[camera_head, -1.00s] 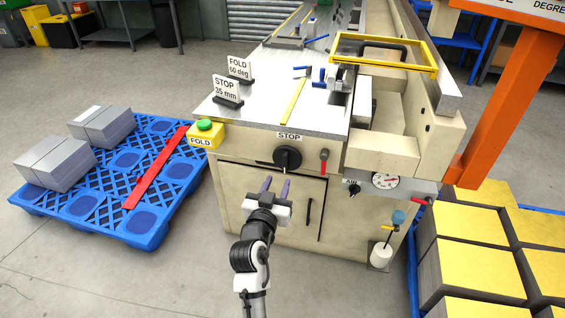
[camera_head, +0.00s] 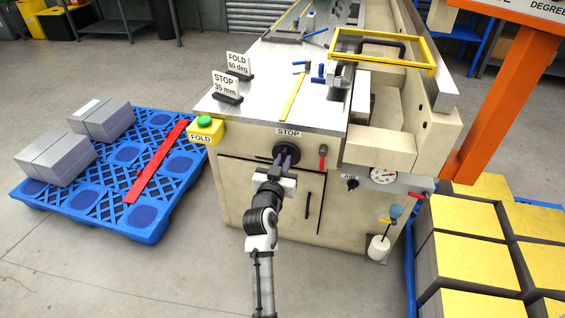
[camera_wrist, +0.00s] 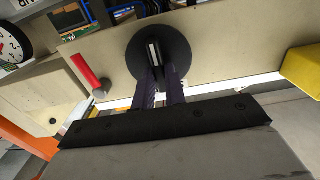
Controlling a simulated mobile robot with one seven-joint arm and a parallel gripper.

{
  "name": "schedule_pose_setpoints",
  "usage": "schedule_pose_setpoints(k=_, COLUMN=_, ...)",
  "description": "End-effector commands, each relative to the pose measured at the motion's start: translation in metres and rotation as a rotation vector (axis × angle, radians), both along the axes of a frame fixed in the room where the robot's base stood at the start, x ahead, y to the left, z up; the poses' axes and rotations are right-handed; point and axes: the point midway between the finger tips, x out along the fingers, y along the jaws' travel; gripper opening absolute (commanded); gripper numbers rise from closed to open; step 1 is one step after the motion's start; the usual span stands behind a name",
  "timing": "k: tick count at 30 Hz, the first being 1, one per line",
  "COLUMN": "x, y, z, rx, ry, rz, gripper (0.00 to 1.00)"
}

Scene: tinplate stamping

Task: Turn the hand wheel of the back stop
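The back stop's hand wheel (camera_head: 287,150) is a black round knob under the STOP label on the front of the pale machine. In the wrist view the hand wheel (camera_wrist: 160,43) is a black disc with a raised grip bar that carries a pale line, close to upright in the picture. My gripper (camera_head: 286,155) is at the wheel from the front. Its two purple fingers (camera_wrist: 158,78) lie close together on either side of the bar and look shut on it. The fingers hide part of the bar and the wheel's lower part. A sign (camera_head: 227,85) reads STOP 35 mm.
A red-handled lever (camera_head: 322,155) is just right of the wheel, and also shows in the wrist view (camera_wrist: 88,70). A green button on a yellow box (camera_head: 206,130) is left. A gauge (camera_head: 384,175) and AIR knob (camera_head: 350,184) are lower right. Floor is clear in front.

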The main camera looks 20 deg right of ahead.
Motion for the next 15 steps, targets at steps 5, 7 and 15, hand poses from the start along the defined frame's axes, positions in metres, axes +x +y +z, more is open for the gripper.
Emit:
schedule_pose_setpoints(k=5, x=-0.0002, y=0.0001, z=-0.0001, rx=0.0, ry=0.0, rz=0.0, gripper=0.0)
schedule_pose_setpoints(k=7, x=-0.0002, y=0.0001, z=0.0, rx=-0.002, ry=0.001, rz=0.0, gripper=0.0)
schedule_pose_setpoints(k=15, x=0.0, y=0.0006, z=0.0001, rx=-0.052, ry=0.036, rz=0.0, gripper=0.0)
